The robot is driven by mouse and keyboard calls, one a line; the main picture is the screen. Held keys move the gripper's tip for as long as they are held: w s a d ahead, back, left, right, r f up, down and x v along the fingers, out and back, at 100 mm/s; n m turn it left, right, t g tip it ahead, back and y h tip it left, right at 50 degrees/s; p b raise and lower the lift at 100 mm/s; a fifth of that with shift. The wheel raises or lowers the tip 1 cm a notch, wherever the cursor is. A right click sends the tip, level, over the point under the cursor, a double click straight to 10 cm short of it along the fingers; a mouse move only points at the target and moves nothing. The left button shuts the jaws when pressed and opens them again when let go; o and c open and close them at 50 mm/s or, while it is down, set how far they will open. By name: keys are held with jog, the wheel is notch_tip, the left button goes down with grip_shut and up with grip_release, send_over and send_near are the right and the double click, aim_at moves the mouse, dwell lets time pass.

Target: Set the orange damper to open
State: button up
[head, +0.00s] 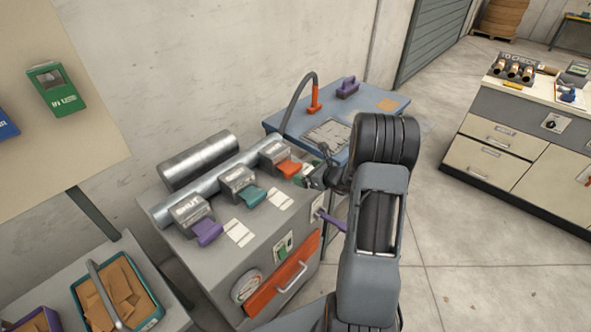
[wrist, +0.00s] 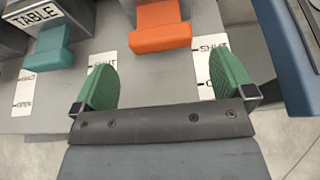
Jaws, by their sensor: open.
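The orange damper handle (head: 289,168) sticks out of the rightmost grey block on top of the grey cabinet. In the wrist view the orange handle (wrist: 160,28) lies at top centre, just beyond my fingertips, and its near end is about level with a "SHUT" mark on the white card (wrist: 211,64) to its right. The card's lower mark is partly hidden by a finger. My gripper (wrist: 165,82) has its green fingers spread, with nothing between them. In the head view my gripper (head: 307,178) is just right of the handle, partly hidden by my arm.
A teal handle (head: 250,195) and a purple handle (head: 208,232) sit in similar blocks to the left; the teal one (wrist: 47,48) also shows in the wrist view. A metal pipe (head: 220,180) runs behind. A blue table (head: 375,97) stands beyond the cabinet.

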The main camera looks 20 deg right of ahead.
aim_at(296, 170)
jog(key=x, duration=0.6)
jog(key=shift+w+a, duration=0.2)
jog(key=shift+c, duration=0.5)
jog(key=c, duration=1)
jog(key=s, duration=0.1)
jog(key=s+d+b, duration=0.1)
jog(key=s, duration=0.1)
jog(key=s+d, duration=0.1)
jog(key=s, duration=0.1)
jog(key=shift+s+d+b, duration=0.15)
jog(key=shift+d+b, duration=0.1)
jog(key=shift+b, duration=0.05)
jog(key=shift+f, duration=0.1)
